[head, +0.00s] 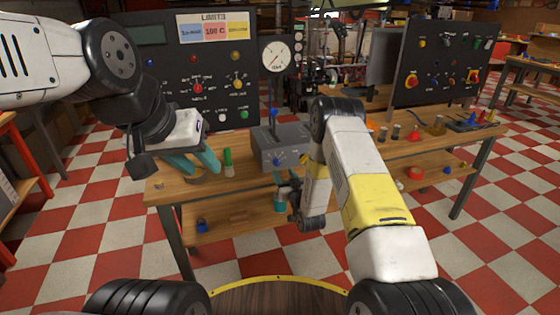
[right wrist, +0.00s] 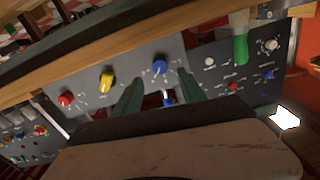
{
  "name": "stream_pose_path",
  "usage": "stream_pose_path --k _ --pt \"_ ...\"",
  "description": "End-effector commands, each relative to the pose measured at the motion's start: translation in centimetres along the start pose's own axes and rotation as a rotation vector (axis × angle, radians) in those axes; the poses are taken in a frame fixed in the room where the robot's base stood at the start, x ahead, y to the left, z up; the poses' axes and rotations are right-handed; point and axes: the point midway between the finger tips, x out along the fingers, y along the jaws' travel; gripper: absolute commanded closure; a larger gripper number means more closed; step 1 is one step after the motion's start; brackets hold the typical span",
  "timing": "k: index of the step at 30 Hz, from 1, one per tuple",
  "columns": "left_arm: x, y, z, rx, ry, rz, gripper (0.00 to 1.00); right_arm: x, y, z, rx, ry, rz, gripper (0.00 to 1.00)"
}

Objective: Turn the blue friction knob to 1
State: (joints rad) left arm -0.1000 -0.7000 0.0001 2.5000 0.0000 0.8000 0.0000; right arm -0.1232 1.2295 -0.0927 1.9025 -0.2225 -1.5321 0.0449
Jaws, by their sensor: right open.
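The blue knob (head: 277,161) is on the front face of a grey box (head: 268,147) on the wooden table. In the right wrist view, the blue knob (right wrist: 160,67) shows on the panel, beyond and between my fingertips, with pale marks around it too small to read. My right gripper (head: 284,190) is open just in front of and below the box. Its green fingers (right wrist: 157,92) stand apart, with no contact with the knob visible. My left gripper (head: 196,163) has its teal fingers spread over the table's left part, with nothing seen between them.
A yellow knob (right wrist: 106,80) and a red knob (right wrist: 65,99) are on the same panel. A blue-topped lever (head: 272,115) rises from the box. A green cylinder (head: 228,162) stands left of it. A dark panel (head: 185,75) and a round gauge (head: 274,56) stand behind.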

Motion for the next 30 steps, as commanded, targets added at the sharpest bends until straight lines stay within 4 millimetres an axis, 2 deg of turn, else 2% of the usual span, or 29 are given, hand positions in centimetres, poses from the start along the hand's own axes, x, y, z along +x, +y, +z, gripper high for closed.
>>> stream_pose_path --k 6,10,15,22,23,30 --pt "0.0 0.0 0.0 0.000 0.000 0.000 0.64 3.7 -0.1 -0.1 0.000 0.002 0.000 0.51" --pt "0.0 0.0 0.0 0.000 0.000 0.000 0.64 5.3 0.0 0.0 -0.001 0.000 0.000 0.51" --pt "0.0 0.0 0.0 0.000 0.000 0.000 0.64 6.3 0.0 -0.1 0.000 -0.001 0.000 0.51" --pt "0.0 0.0 0.0 0.000 0.000 0.000 0.64 6.3 0.0 0.0 0.000 -0.002 0.001 0.51" --pt "0.0 0.0 0.0 0.000 0.000 0.000 0.64 6.3 0.0 0.0 0.000 -0.002 0.001 0.55" --pt "0.0 0.0 0.0 0.000 0.000 0.000 0.64 6.3 0.0 0.0 0.000 -0.002 0.001 1.00"
